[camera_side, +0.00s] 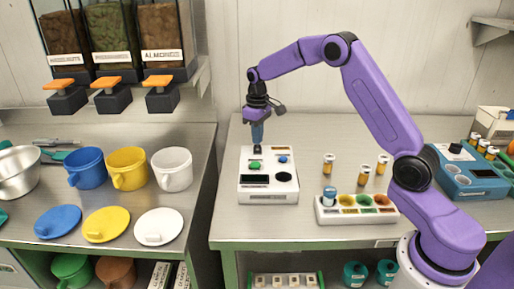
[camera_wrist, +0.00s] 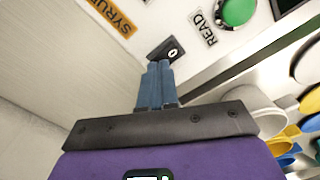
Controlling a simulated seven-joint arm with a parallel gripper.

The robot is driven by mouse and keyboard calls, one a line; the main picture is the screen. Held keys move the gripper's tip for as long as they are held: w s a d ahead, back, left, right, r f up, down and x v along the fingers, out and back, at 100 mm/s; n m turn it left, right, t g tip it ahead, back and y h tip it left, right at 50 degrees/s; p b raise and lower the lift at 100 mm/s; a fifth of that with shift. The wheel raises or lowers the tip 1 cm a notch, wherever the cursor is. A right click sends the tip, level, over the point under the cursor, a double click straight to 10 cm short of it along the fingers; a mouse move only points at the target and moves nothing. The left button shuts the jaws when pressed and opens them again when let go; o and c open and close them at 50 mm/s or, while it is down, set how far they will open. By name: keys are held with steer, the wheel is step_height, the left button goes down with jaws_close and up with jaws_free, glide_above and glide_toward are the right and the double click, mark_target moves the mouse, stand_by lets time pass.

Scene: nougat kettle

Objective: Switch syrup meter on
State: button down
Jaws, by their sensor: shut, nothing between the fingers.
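The syrup meter (camera_side: 246,194) is a white box on the steel table, with a green button (camera_side: 254,164), a blue button, a dark display and a black round spot on its face. In the wrist view its orange SYRUP label (camera_wrist: 110,14), READ label (camera_wrist: 203,28) and green button (camera_wrist: 238,11) show. A small black switch (camera_wrist: 172,49) marked 0 lies right at my fingertips and is partly hidden by them. My gripper (camera_side: 257,144) points down at the meter's back left part, its blue fingers (camera_wrist: 161,68) shut together and empty. Whether they touch the switch I cannot tell.
A white tray with coloured wells (camera_side: 327,216) stands right of the meter, with several small vials behind it. A blue device (camera_side: 462,178) is at the far right. Mugs and lids stand on the left counter (camera_side: 196,200), across a gap.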

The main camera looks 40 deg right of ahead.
mark_target(257, 146)
steer(key=shift+f, duration=0.65)
stand_by(0.3)
steer(key=shift+r, duration=3.55)
steer(key=shift+s+a, duration=0.1)
steer(key=shift+a, duration=0.1)
steer(key=s+a+r+n, duration=0.2)
steer(key=s+a, duration=0.5)
steer(key=s, duration=0.2)
steer(key=s+a+r+n, duration=0.2)
steer(key=s+a+n, duration=0.1)
steer(key=s+a, duration=0.55)
steer(key=s+d+f+n, duration=0.1)
steer(key=s+d+n, duration=0.1)
steer(key=s, duration=1)
steer(key=s+d+f+n, duration=0.2)
steer(key=s+d, duration=0.1)
steer(key=s, duration=0.8)
steer(key=shift+s+f+n, duration=0.15)
steer(key=shift+s+n, duration=0.15)
steer(key=shift+s, duration=0.1)
